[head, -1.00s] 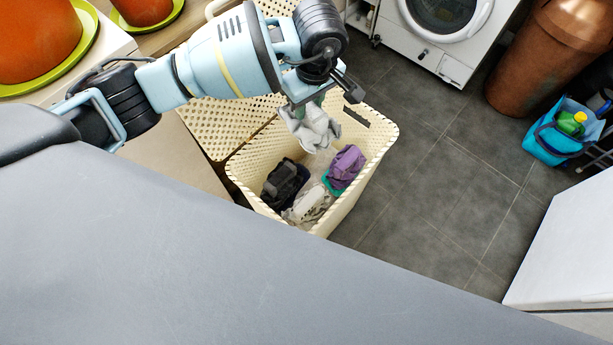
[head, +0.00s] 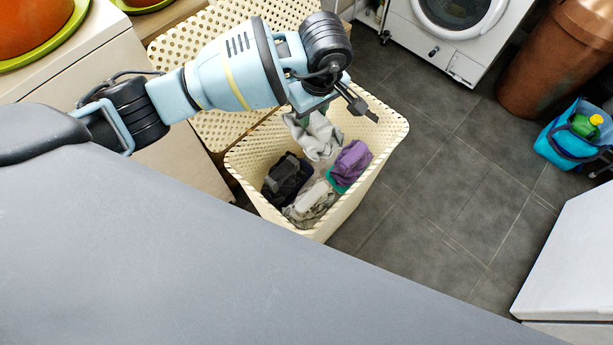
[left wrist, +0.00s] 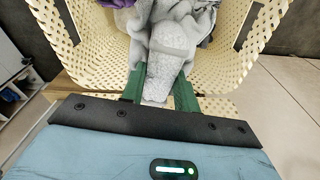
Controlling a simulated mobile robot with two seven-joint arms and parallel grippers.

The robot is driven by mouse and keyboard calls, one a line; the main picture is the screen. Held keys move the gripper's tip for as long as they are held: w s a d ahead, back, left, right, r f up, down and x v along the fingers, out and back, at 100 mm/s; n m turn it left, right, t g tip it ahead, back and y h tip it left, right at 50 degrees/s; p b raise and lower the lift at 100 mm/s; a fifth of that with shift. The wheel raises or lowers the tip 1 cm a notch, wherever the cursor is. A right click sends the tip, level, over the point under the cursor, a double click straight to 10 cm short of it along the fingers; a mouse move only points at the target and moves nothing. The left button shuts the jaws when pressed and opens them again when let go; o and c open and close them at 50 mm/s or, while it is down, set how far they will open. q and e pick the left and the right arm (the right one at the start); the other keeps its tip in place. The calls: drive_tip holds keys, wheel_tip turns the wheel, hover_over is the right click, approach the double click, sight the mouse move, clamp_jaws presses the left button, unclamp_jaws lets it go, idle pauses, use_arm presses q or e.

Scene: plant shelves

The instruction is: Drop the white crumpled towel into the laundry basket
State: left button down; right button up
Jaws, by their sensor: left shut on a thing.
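The white crumpled towel (head: 318,138) hangs from my left gripper (head: 306,112) in the head view, over the open laundry basket (head: 375,165). In the left wrist view the towel (left wrist: 168,62) is pinched between the green fingers of my left gripper (left wrist: 159,88). The cream perforated basket wall (left wrist: 225,75) surrounds it there. In the head view the basket holds a black cloth (head: 287,178), a purple cloth (head: 351,162) and a greyish-white cloth (head: 312,203). I cannot tell how far the towel hangs below the rim. My right gripper is not in view.
The perforated basket lid (head: 200,60) stands open behind the basket. A white washing machine (head: 445,35), a copper-coloured container (head: 550,55) and a blue bag (head: 575,135) stand farther off. The dark tiled floor (head: 440,190) right of the basket is clear.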

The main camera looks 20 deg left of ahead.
use_arm(q)
drive_tip(key=c, duration=1)
unclamp_jaws()
drive_tip(key=shift+o, duration=0.2)
drive_tip(key=shift+s+d+r+p, duration=0.1)
drive_tip(key=shift+d+r+p, duration=0.05)
drive_tip(key=shift+r, duration=1.15)
drive_tip(key=shift+s+d+r+p, duration=0.1)
drive_tip(key=shift+d+r+p, duration=0.1)
drive_tip(key=shift+r, duration=1.15)
drive_tip(key=shift+s+d+r+p, duration=0.1)
drive_tip(key=shift+r+p, duration=0.05)
drive_tip(key=shift+r, duration=1.15)
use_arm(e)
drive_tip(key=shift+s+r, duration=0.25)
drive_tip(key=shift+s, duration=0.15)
